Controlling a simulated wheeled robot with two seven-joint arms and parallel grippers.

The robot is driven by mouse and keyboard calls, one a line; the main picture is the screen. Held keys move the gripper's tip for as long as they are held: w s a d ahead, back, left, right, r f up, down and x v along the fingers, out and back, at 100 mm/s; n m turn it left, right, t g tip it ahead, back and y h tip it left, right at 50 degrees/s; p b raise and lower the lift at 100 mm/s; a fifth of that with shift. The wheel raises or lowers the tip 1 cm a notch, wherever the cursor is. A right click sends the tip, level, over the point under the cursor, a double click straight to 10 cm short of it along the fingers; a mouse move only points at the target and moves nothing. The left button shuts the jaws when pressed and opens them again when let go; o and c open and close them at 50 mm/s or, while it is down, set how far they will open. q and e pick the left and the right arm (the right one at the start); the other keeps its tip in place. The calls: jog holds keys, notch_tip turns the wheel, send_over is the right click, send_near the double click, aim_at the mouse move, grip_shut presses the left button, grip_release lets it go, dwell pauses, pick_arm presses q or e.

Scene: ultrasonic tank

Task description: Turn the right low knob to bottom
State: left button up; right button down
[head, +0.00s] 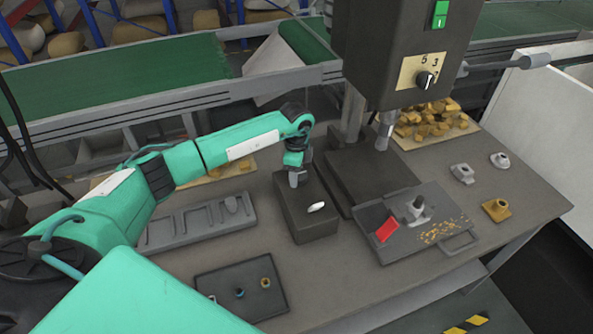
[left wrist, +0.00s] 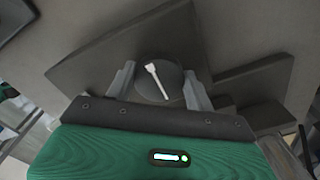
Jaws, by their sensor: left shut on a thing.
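A dark box (head: 311,222) stands on the workbench in the middle of the head view, with a small white oval part (head: 316,207) near its front. My left gripper (head: 296,180) reaches down onto the back left part of this box. In the left wrist view, its fingers (left wrist: 159,72) are shut on a round dark knob (left wrist: 143,87), one on each side. A white pointer mark (left wrist: 156,80) on the knob slants from upper left to lower right in that view. The gripper hides the knob in the head view, so I cannot tell which knob it is. My right gripper is out of view.
A drill press with a speed knob (head: 425,80) stands behind and to the right. A grey slotted rack (head: 180,228) lies left of the box, and a dark tray (head: 226,284) lies in front. Metal and brass parts (head: 496,210) sit at the right.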

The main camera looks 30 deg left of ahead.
pick_arm(q)
jog(key=shift+r, duration=0.15)
dwell(0.3)
jog(key=o, duration=1)
jog(key=shift+c, duration=0.2)
notch_tip(320, 180, up, 14)
jog(key=b, duration=0.3)
jog(key=shift+b, duration=0.35)
jog(key=shift+f, duration=0.25)
